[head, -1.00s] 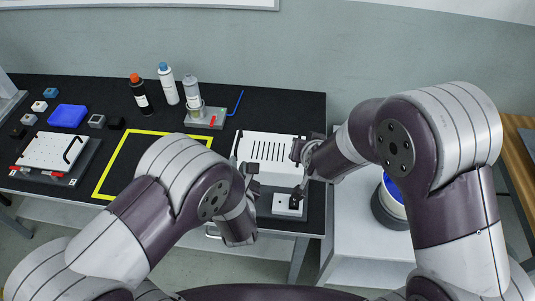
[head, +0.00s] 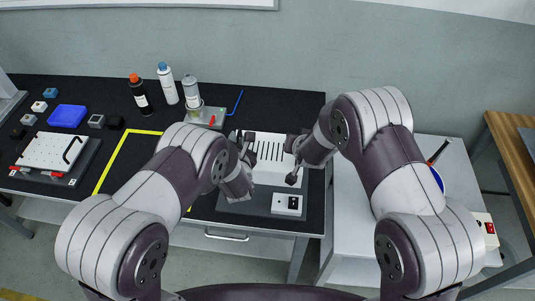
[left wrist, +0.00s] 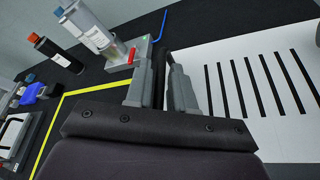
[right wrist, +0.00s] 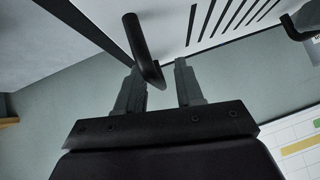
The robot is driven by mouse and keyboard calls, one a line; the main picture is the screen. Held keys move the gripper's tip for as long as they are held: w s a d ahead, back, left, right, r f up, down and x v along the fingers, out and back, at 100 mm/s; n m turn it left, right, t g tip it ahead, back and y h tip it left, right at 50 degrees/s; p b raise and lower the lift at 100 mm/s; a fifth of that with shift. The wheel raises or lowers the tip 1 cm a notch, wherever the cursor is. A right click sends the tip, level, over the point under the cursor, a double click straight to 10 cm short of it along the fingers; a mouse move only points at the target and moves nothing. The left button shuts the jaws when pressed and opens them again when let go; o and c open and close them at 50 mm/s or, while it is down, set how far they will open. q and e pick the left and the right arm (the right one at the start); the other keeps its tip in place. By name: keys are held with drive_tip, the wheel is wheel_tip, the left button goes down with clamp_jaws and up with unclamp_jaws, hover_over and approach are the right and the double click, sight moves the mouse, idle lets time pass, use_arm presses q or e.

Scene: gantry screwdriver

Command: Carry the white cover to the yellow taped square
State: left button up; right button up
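The white cover (head: 272,160), with a row of dark slots, sits on a grey base at the table's right end. It also shows in the left wrist view (left wrist: 222,110). My left gripper (head: 246,146) is at its left side; a dark upright bar shows between its fingers (left wrist: 160,78), and whether they press on it is unclear. My right gripper (head: 292,164) is at its right side, its fingers apart around the end of a black handle (right wrist: 143,45). The yellow taped square (head: 112,162) lies left of the cover, partly hidden by my left arm.
Bottles (head: 166,84) and a small grey fixture (head: 207,117) stand behind the square. A white plate on a grey fixture (head: 52,152) and a blue tray (head: 69,116) are at the left. A small switch box (head: 287,204) is in front of the cover. The visible square is bare.

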use_arm(q)
drive_tip(key=shift+c, duration=1.3)
use_arm(e)
drive_tip(key=shift+c, duration=1.2)
use_arm(q)
clamp_jaws()
use_arm(e)
clamp_jaws()
drive_tip(key=shift+r, duration=0.1)
